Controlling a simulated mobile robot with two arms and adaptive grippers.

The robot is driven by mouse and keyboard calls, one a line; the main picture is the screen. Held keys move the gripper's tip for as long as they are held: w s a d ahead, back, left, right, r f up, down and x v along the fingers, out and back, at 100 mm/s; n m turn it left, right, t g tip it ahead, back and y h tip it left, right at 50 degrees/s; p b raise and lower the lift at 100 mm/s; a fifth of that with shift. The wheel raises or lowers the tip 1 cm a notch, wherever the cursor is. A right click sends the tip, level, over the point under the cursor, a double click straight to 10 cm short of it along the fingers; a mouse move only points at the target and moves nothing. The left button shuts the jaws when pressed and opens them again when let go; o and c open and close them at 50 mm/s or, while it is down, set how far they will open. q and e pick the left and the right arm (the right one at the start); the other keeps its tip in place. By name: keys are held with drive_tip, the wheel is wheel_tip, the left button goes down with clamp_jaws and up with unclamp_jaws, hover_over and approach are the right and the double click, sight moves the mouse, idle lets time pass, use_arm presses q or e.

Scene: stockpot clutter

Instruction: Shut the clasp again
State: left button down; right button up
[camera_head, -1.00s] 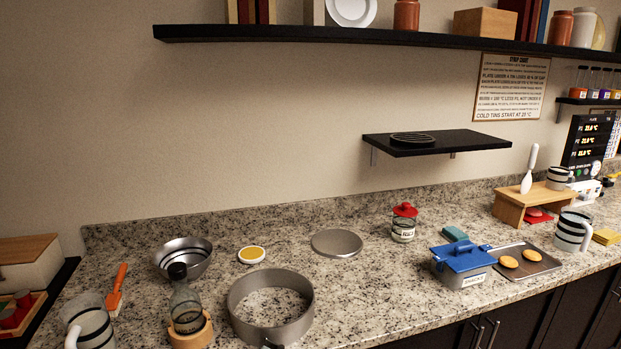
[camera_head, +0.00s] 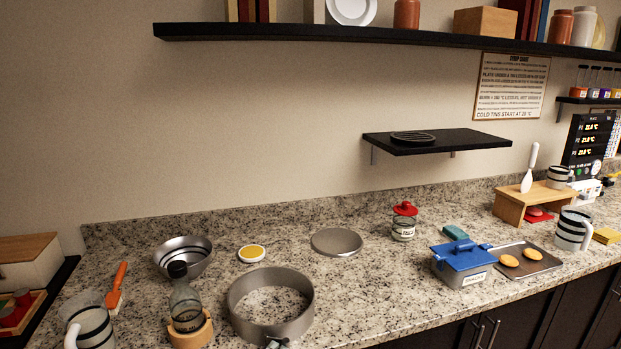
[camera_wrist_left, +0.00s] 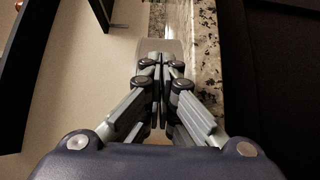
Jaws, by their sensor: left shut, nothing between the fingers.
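A grey metal tin ring (camera_head: 271,312) stands on the granite counter at the front, left of centre in the head view. Only bare granite shows inside it. Its clasp cannot be made out clearly; a small grey-green piece shows at the ring's front foot, cut by the picture edge, and may be a fingertip or the clasp. My left gripper (camera_wrist_left: 162,62) is shut and empty in the left wrist view. Its tips point at a grey curved wall, likely the ring, which also shows there (camera_wrist_left: 150,46). I cannot tell whether they touch. My right gripper is in neither view.
A bottle (camera_head: 186,305) in a wooden holder stands close left of the ring, with a metal bowl (camera_head: 183,256) behind. A grey disc (camera_head: 336,242) lies behind right. A blue-lidded box (camera_head: 463,262) stands farther right. The counter between ring and box is clear.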

use_arm(q)
drive_tip(key=shift+w+d, duration=0.2)
drive_tip(key=shift+d, duration=0.05)
drive_tip(key=shift+s, duration=0.1)
drive_tip(key=p+v, duration=0.3)
drive_tip(key=v, duration=0.4)
drive_tip(key=shift+s, duration=0.35)
drive_tip(key=shift+a, duration=0.1)
